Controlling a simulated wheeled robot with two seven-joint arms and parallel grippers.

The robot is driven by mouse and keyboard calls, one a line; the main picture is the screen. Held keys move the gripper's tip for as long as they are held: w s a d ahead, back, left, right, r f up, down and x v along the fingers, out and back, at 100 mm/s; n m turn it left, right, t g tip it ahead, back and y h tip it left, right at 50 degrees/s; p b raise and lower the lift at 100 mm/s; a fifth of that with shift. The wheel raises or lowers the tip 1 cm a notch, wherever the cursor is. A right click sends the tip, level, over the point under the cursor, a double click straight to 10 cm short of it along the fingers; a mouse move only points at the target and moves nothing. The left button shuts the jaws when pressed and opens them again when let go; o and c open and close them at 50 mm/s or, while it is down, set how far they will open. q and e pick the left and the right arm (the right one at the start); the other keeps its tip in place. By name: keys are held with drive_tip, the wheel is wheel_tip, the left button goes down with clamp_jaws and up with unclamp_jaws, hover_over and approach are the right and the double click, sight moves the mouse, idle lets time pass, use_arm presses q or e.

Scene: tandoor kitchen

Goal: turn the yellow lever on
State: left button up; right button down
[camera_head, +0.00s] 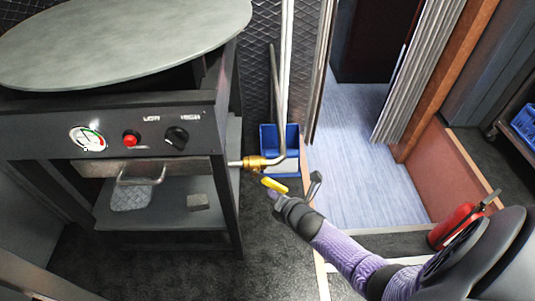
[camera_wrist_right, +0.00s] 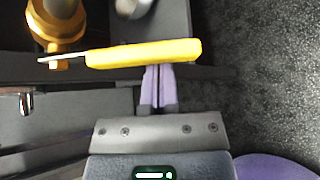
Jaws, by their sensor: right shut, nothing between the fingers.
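The yellow lever (camera_head: 274,185) sits just below a brass valve (camera_head: 254,162) on the gas pipe at the right side of the tandoor stand. In the right wrist view the lever (camera_wrist_right: 145,52) lies almost level across the picture, with the brass valve (camera_wrist_right: 57,25) at its left end. My right gripper (camera_head: 277,199) is right by the lever. In the right wrist view its purple fingers (camera_wrist_right: 157,80) are closed together, with their tips at the lever's lower edge; I cannot tell whether they touch it. My left gripper is not in view.
The stand's front panel holds a pressure gauge (camera_head: 88,139), a red button (camera_head: 131,138) and a black knob (camera_head: 177,137). A blue bin (camera_head: 268,140) stands behind the pipe (camera_head: 286,80). A red fire extinguisher (camera_head: 455,222) is at the right, near my arm.

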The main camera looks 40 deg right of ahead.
sight(280, 187)
drive_tip(key=r+n+g+h+p, duration=0.1)
drive_tip(key=s+d+r+n+p, duration=0.1)
drive_tip(key=p, duration=0.1)
drive_tip(key=shift+d+r+g+h, duration=0.3)
drive_tip(key=shift+r+g+h, duration=0.05)
drive_tip(key=shift+g+h, duration=0.05)
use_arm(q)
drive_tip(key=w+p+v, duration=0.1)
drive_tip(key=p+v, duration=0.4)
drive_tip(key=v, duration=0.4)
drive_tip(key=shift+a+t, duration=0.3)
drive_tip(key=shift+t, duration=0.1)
use_arm(e)
drive_tip(key=shift+s+d+r+n+g+h, duration=0.15)
drive_tip(key=shift+d+r+n+g+h, duration=0.05)
drive_tip(key=shift+r+n+g+h, duration=0.3)
drive_tip(key=shift+s+d+r+n+g+h, duration=0.15)
drive_tip(key=shift+r+n+g+h, duration=0.2)
drive_tip(key=shift+r+h, duration=0.25)
drive_tip(key=shift+s+d+r+n+g+h, duration=0.1)
drive_tip(key=shift+d+r+n+g+h, duration=0.1)
drive_tip(key=shift+r+n+g+h, duration=0.3)
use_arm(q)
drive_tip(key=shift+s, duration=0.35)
